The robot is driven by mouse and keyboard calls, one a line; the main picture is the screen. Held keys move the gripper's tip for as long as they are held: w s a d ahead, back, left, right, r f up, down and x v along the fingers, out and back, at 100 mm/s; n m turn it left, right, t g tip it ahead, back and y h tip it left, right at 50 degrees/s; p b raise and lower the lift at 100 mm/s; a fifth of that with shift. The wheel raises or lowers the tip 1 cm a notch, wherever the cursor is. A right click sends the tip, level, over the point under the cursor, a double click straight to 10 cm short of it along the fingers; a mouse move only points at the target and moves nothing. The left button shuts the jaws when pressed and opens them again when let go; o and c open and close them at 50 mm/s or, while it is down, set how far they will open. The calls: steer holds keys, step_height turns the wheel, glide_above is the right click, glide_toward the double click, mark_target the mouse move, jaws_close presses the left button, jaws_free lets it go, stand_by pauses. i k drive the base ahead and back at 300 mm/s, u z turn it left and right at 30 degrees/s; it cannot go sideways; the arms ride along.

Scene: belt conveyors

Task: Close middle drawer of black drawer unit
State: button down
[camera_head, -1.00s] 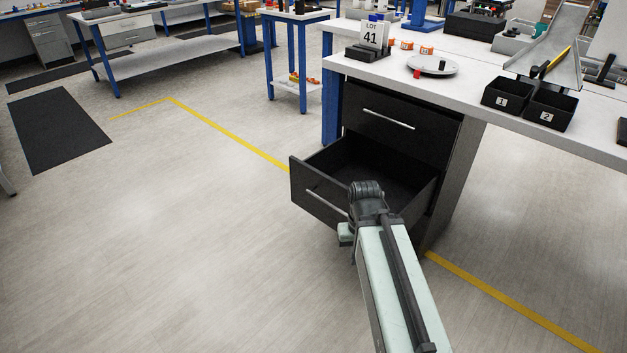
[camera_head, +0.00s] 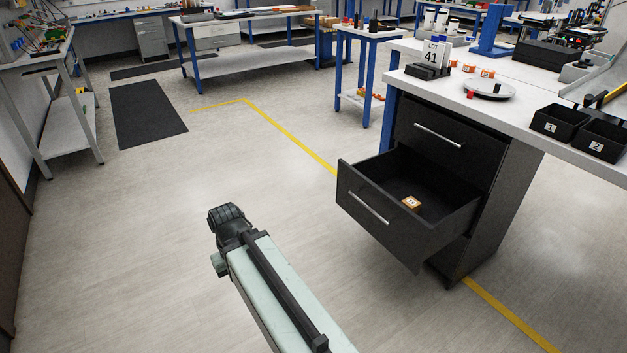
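The black drawer unit (camera_head: 478,215) stands under the white workbench. Its middle drawer (camera_head: 362,212) is pulled far out, with a silver bar handle (camera_head: 369,207) on its front. A small orange-and-white block (camera_head: 411,202) lies inside it. The top drawer (camera_head: 432,128) above it is shut. My arm reaches up from the bottom of the picture, and its end (camera_head: 229,222) is over the floor to the left of the open drawer, apart from it. My gripper's fingers are hidden behind the wrist.
The workbench top (camera_head: 455,88) holds a LOT 41 sign (camera_head: 434,53), a round plate (camera_head: 490,88) and two black numbered bins (camera_head: 559,124). A blue-legged stand (camera_head: 365,75) is behind the unit. The floor left of and in front of the drawer is clear.

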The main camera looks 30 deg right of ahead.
mark_target(371, 190)
steer(key=u, duration=2.15)
steer(key=k, duration=1.5)
steer(key=z, duration=1.25)
steer(key=i, duration=1.7)
steer(key=u, duration=0.05)
